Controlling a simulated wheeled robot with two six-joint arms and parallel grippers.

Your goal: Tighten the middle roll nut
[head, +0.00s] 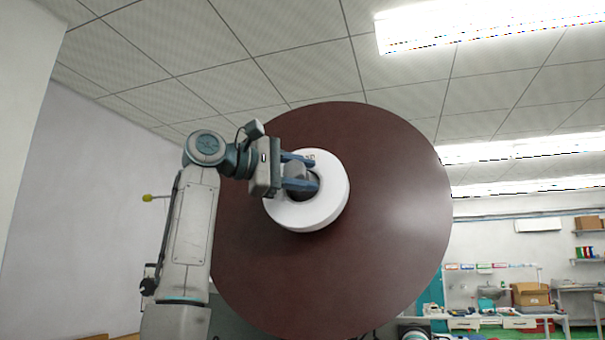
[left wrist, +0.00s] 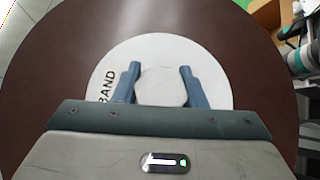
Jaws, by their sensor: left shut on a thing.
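A white roll (head: 328,205) with a thick rim sits at the centre of a large dark red-brown disc (head: 400,220). In the left wrist view the roll (left wrist: 215,65) carries the dark letters "BAND". My left gripper (head: 312,172) reaches in from the left to the roll's middle. My right gripper is out of view.
A bench (head: 510,322) with a cardboard box (head: 530,294) stands far back at the right. The space in front of the disc's right half is clear.

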